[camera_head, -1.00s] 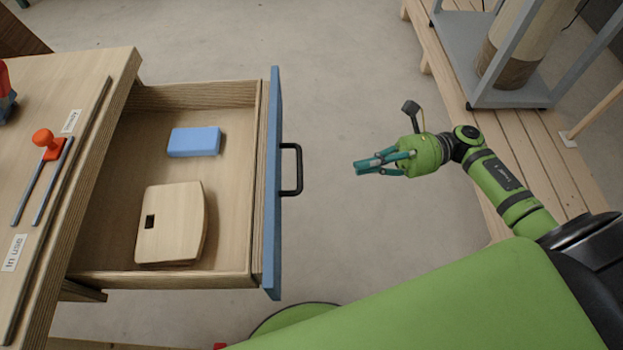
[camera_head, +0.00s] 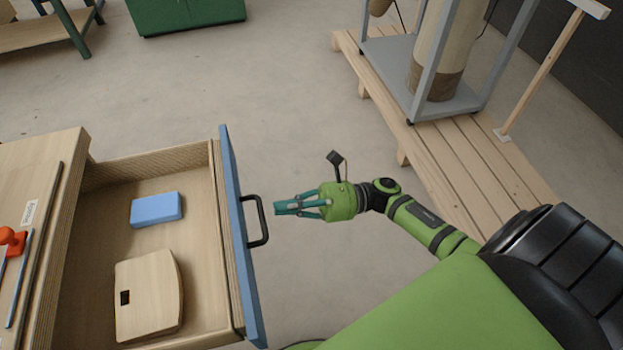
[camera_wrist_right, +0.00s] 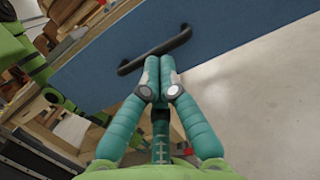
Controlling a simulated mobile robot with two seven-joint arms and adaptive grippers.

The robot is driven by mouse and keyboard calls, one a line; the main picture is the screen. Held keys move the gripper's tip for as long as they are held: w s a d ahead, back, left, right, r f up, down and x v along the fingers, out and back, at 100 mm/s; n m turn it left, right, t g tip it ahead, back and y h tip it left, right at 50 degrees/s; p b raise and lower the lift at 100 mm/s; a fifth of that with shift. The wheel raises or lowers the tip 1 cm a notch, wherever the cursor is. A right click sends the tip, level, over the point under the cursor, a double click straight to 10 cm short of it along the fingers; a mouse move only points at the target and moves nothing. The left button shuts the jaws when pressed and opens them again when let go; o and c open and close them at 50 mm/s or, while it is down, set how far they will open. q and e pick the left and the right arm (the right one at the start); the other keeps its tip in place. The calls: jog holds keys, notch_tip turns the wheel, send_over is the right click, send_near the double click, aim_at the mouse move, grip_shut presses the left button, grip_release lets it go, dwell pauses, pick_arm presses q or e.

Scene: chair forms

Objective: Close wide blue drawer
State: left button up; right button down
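The wide blue drawer (camera_head: 240,250) stands pulled out from the wooden workbench, its blue front facing right. Its black bar handle (camera_head: 262,222) is on that front. My right gripper (camera_head: 277,208) is just right of the handle, pointing left at it, with a small gap in the head view. In the right wrist view its fingertips (camera_wrist_right: 159,78) are together, near the handle (camera_wrist_right: 155,50) and the blue front (camera_wrist_right: 210,40). Nothing shows between the fingers. Inside the drawer lie a blue block (camera_head: 157,209) and a wooden board (camera_head: 148,296). My left gripper is not in view.
A wooden platform (camera_head: 455,150) with a grey metal stand (camera_head: 440,108) is at the upper right. A green cabinet (camera_head: 185,14) is at the top. Open floor (camera_head: 290,110) lies between the drawer and the platform. An orange-handled tool (camera_head: 12,240) lies on the workbench.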

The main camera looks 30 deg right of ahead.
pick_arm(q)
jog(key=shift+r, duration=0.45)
pick_arm(e)
jog(key=shift+x, duration=0.85)
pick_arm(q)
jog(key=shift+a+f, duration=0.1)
pick_arm(e)
jog(key=shift+a, duration=0.1)
pick_arm(q)
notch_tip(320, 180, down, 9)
jog(key=b, duration=0.9)
pick_arm(e)
send_near(139, 249)
jog(key=a+r, duration=0.1)
jog(key=a, duration=0.1)
jog(key=w+a+r, duration=0.1)
jog(key=a+r, duration=0.1)
jog(key=w+a+r, duration=0.1)
jog(key=a+r, duration=0.1)
jog(key=shift+a, duration=0.4)
jog(key=b+x, duration=0.1)
jog(key=x, duration=0.1)
jog(key=shift+w+a+f, duration=0.1)
jog(key=shift+w+a, duration=0.05)
jog(key=shift+a, duration=0.15)
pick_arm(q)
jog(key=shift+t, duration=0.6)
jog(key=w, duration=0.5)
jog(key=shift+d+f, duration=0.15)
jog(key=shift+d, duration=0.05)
